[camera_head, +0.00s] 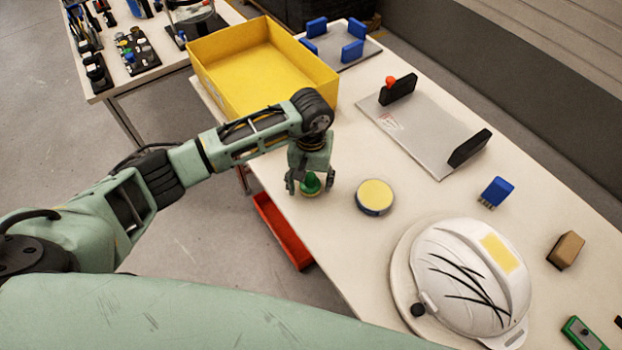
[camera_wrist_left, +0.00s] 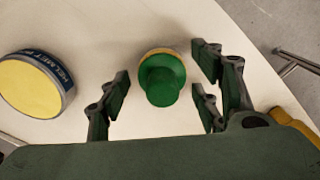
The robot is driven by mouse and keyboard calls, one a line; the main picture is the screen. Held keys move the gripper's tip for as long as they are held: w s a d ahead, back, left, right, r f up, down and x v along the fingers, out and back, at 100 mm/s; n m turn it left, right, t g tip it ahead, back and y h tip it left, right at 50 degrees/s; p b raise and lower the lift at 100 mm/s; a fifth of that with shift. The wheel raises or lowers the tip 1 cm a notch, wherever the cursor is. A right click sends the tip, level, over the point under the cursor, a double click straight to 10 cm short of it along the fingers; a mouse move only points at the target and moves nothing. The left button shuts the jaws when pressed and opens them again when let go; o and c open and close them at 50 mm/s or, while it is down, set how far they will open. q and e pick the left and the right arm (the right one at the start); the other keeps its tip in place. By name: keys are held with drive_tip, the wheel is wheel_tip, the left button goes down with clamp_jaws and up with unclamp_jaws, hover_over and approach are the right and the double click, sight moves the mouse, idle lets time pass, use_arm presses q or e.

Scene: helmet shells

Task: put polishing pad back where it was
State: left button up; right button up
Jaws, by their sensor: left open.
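The polishing pad (camera_head: 310,184) has a green knob on a yellowish base and stands on the white table near its left edge. It also shows in the left wrist view (camera_wrist_left: 161,80), knob toward the camera. My left gripper (camera_head: 310,186) is open and points down over the pad. Its fingers stand on both sides of the green knob, with gaps visible in the wrist view (camera_wrist_left: 160,98). My right gripper is not in view.
A round yellow-topped tin (camera_head: 375,196) stands right of the pad. A white helmet shell (camera_head: 470,275) with black marks rests on a round stand. A yellow bin (camera_head: 262,65), a grey plate with black blocks (camera_head: 425,130), a blue brush (camera_head: 496,191) and a brown block (camera_head: 566,249) share the table.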

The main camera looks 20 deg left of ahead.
sight(311, 176)
use_arm(q)
wheel_tip(311, 176, up, 11)
drive_tip(key=b, duration=0.3)
drive_tip(key=shift+r+b, duration=0.3)
drive_tip(key=shift+r, duration=0.25)
